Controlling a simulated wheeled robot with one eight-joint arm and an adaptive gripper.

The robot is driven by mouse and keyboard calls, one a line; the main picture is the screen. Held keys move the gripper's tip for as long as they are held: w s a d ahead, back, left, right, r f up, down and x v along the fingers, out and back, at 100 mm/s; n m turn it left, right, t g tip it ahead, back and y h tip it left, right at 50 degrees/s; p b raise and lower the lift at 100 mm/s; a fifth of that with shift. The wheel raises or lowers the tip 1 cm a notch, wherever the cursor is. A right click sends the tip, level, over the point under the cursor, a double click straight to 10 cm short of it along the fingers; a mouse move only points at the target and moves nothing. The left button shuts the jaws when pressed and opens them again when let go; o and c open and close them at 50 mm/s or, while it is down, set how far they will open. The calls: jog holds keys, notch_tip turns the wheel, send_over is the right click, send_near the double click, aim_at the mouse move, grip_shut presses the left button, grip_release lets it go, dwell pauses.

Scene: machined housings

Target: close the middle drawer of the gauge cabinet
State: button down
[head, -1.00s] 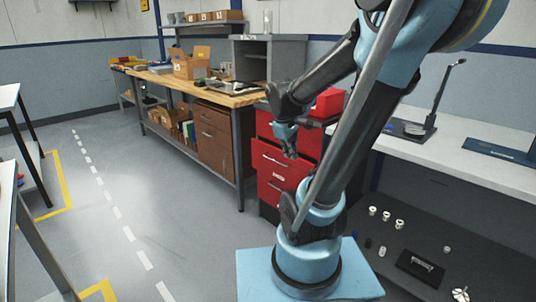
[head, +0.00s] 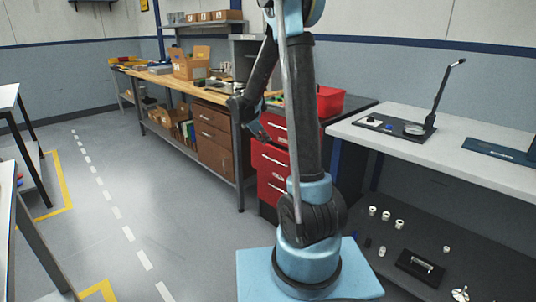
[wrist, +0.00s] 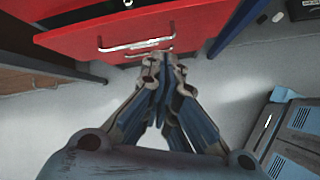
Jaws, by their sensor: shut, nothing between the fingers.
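The gauge cabinet is red, with stacked drawers, and stands right of the wooden bench in the head view. Its middle drawer (head: 268,160) has a silver handle and seems to stand out a little from the drawer above; my arm hides its right part. In the wrist view a red drawer front (wrist: 210,22) with a silver handle (wrist: 135,45) fills the top; I cannot tell which drawer it is. My gripper (wrist: 165,62) is shut and empty, its tips just below that handle in the picture. In the head view my gripper is small and dark against the cabinet.
A red bin (head: 330,101) stands on the cabinet top. A wooden bench (head: 218,97) with a brown drawer unit (head: 214,138) is to the left. A white table (head: 470,150) is to the right. Open floor (head: 180,215) lies to the left.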

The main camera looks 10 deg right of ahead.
aim_at(275, 148)
jog(key=w+a+f+n+t+h, duration=0.1)
jog(key=w+a+f+n, duration=0.4)
jog(key=w+f, duration=0.25)
jog(key=shift+w+d+f, duration=1.1)
jog(key=shift+w+d, duration=0.1)
jog(key=shift+d, duration=0.35)
jog(key=shift+w+d+f, duration=1.05)
jog(key=shift+w+d, duration=0.1)
jog(key=shift+d, duration=0.35)
jog(key=shift+w+d+f, duration=1.1)
jog(key=shift+w+d, duration=0.1)
jog(key=shift+d, duration=0.35)
jog(key=shift+w+d, duration=0.8)
jog(key=shift+d, duration=0.25)
jog(key=shift+w+d, duration=0.75)
jog(key=shift+d, duration=0.3)
